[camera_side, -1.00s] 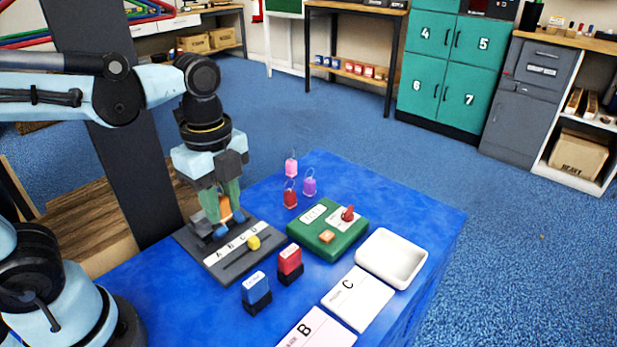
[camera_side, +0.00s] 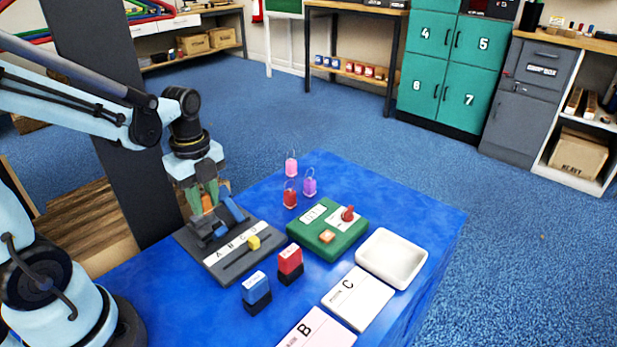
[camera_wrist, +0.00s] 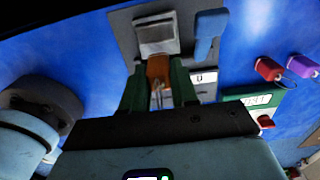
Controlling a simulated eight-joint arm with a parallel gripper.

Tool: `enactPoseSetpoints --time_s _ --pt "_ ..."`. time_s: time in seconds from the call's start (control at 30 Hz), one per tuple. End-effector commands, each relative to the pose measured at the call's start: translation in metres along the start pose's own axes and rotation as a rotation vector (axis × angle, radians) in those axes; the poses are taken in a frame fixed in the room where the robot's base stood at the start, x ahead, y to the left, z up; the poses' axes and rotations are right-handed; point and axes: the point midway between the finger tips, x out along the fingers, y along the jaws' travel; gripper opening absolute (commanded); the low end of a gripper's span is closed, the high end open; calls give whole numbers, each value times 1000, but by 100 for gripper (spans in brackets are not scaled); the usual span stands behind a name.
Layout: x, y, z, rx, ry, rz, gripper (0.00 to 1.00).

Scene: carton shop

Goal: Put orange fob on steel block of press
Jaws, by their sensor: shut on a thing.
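My gripper (camera_side: 206,203) has green fingers that are shut on the orange fob (camera_side: 207,202). In the wrist view the orange fob (camera_wrist: 159,70) sits between the fingertips (camera_wrist: 158,84), with its thin loop toward my wrist. The press is a dark grey base (camera_side: 225,272) with a letter strip, a yellow knob (camera_side: 253,242) and a blue lever (camera_side: 235,209). Its grey steel block (camera_wrist: 156,32) is just beyond the fob in the wrist view. I cannot tell whether fob and block touch. The blue lever (camera_wrist: 210,27) stands right of the block there.
Red (camera_side: 290,199), pink (camera_side: 291,167) and purple (camera_side: 309,186) fobs stand behind the press. Cards B and C lie in front.

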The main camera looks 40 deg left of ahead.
Motion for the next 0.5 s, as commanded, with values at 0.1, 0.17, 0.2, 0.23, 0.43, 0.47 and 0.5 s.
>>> enactPoseSetpoints --time_s 0.1,0.17,0.2,0.23,0.43,0.47,0.5 --pt "11 0 0 0 0 0 0" --pt "18 0 0 0 0 0 0" --pt "23 0 0 -1 0 0 0" --pt "26 0 0 -1 0 0 0" --pt "38 0 0 -1 0 0 0" --pt "38 0 0 -1 0 0 0" --pt "38 0 0 -1 0 0 0"
